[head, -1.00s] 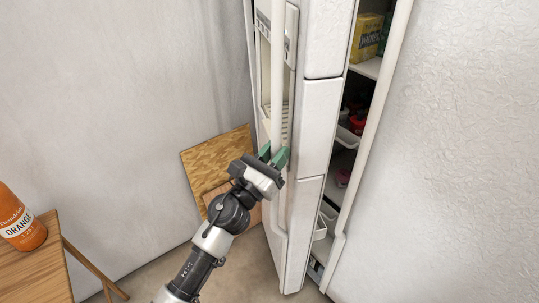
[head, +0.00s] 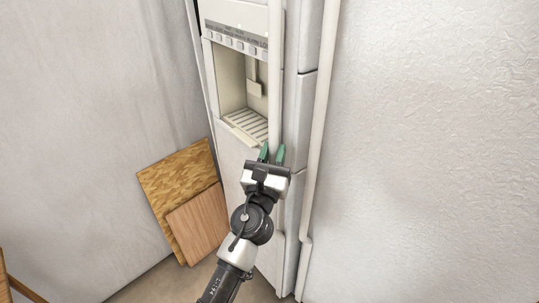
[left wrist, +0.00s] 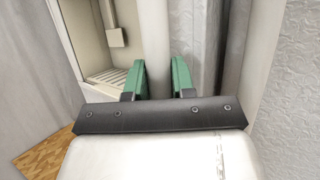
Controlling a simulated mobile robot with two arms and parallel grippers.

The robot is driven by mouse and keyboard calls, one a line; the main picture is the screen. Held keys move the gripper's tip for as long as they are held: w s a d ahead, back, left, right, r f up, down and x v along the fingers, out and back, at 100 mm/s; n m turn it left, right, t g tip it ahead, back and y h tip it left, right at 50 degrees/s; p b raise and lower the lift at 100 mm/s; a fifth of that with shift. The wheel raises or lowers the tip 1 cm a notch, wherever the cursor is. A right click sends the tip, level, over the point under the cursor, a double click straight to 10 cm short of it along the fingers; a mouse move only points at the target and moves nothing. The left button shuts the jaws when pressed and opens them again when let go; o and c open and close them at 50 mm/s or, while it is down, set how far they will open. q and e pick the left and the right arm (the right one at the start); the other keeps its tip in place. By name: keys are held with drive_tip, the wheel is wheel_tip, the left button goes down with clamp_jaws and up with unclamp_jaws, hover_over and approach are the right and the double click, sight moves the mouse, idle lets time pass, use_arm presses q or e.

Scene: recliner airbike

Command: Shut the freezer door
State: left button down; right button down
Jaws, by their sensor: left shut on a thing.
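The freezer door (head: 230,158) is a tall white panel with an ice and water dispenser (head: 240,85) in its front. A strip of its side edge (head: 306,95) shows beside the fridge door (head: 430,150). Its long upright handle (head: 276,70) is pale. My left gripper (head: 273,152) is shut on this handle. In the left wrist view its green fingertips (left wrist: 158,75) stand on both sides of the handle (left wrist: 153,35). The inside of the freezer is out of sight. My right gripper is not in view.
The fridge door's handle (head: 318,130) runs upright close beside the freezer door's edge. Two wooden boards (head: 185,200) lean on the grey wall (head: 90,110) at the left. Part of a wooden piece of furniture (head: 5,280) shows at the lower left corner.

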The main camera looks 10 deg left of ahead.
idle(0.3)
use_arm(q)
drive_tip(key=c, duration=1.2)
unclamp_jaws()
